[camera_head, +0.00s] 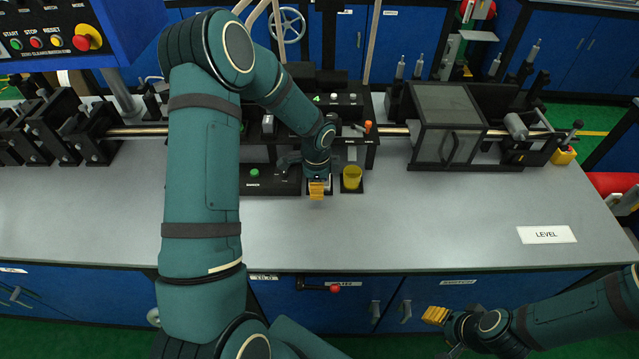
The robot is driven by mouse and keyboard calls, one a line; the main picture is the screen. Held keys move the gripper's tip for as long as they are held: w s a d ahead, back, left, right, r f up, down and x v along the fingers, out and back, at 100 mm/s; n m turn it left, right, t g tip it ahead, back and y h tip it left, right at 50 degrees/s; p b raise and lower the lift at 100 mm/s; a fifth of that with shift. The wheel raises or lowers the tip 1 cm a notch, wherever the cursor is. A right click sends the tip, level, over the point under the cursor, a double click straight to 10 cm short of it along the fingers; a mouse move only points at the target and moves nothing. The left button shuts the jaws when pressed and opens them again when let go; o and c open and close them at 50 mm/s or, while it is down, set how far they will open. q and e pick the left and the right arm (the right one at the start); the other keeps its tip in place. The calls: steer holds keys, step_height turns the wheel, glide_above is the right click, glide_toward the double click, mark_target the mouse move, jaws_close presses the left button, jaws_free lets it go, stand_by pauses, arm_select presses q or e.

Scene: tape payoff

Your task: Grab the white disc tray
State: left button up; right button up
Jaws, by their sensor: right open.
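I cannot clearly make out the white disc tray. A small dark holder with a pale edge (328,187) shows partly under my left gripper (316,188), at the front of the black machine, but I cannot tell what lies in it. My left gripper points down over it with a yellow fingertip showing; its jaws are too hidden to tell open from shut, or whether it touches anything. My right gripper (441,333) is open, low at the bottom right, in front of the table's front edge and away from the tabletop things.
A yellow cup (352,178) stands just right of my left gripper. A grey-lidded box (446,121) is at the back right, and black rollers (88,131) at the back left. The grey tabletop (420,225) is clear in front. A LEVEL label (546,235) lies at right.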

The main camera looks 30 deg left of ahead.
arm_select(q)
steer(key=shift+f, duration=0.45)
jaws_close()
steer(key=shift+r, duration=0.15)
